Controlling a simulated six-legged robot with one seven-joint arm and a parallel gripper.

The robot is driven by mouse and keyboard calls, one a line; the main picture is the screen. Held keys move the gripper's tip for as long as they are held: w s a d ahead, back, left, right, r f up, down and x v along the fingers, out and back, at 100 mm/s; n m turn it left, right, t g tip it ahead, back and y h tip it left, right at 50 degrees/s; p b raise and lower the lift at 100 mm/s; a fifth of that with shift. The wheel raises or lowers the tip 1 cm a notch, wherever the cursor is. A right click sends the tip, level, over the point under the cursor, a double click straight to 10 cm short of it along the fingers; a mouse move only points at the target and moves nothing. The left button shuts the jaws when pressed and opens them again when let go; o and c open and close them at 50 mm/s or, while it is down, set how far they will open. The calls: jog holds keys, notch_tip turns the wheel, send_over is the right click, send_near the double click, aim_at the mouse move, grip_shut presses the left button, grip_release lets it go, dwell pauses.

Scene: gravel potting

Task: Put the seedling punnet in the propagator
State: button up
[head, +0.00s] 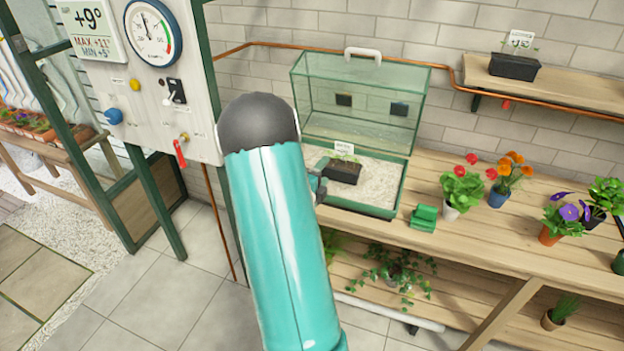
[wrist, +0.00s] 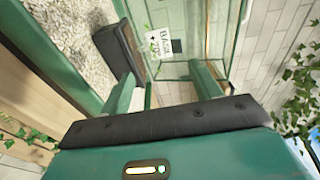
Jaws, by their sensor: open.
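A black seedling punnet (head: 343,172) with a white label and small sprouts sits on the pale gravel inside the green-framed propagator (head: 375,211). The propagator's glass lid (head: 360,103) is raised behind it. My gripper (head: 318,187) is beside the punnet's left side, mostly hidden behind my arm in the head view. In the wrist view my gripper (wrist: 163,88) is open, with clear space between its fingers. The punnet (wrist: 116,48) shows there beyond the left finger, tilted in the picture, with its label (wrist: 165,42). I cannot tell whether a finger touches it.
A second black punnet (head: 514,66) with a label stands on the wall shelf (head: 570,85). A green block-like object (head: 423,217) and potted flowers (head: 462,190) stand on the bench right of the propagator. A gauge panel (head: 150,80) stands to the left.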

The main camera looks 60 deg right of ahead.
jog(key=w+a+r+n+t+y, duration=0.4)
jog(key=w+a+r+n, duration=0.15)
jog(key=w+a, duration=0.3)
jog(key=w+a+r+n+t+y, duration=0.4)
jog(key=w+a+n, duration=0.35)
jog(key=a, duration=0.25)
jog(key=w+a+r+n+t+y, duration=0.1)
jog(key=a+r+n+y, duration=0.2)
jog(key=a, duration=0.5)
jog(key=a+r+n+y, duration=0.2)
jog(key=a+n+y, duration=0.15)
jog(key=a, duration=0.45)
jog(key=s+a+r+n+g+y, duration=0.2)
jog(key=s+a+n+g+y, duration=0.1)
jog(key=s+a+n, duration=1.3)
jog(key=s+a+g, duration=0.1)
jog(key=s+a, duration=0.1)
jog(key=s, duration=0.1)
jog(key=shift+r, duration=0.15)
jog(key=shift+y, duration=0.25)
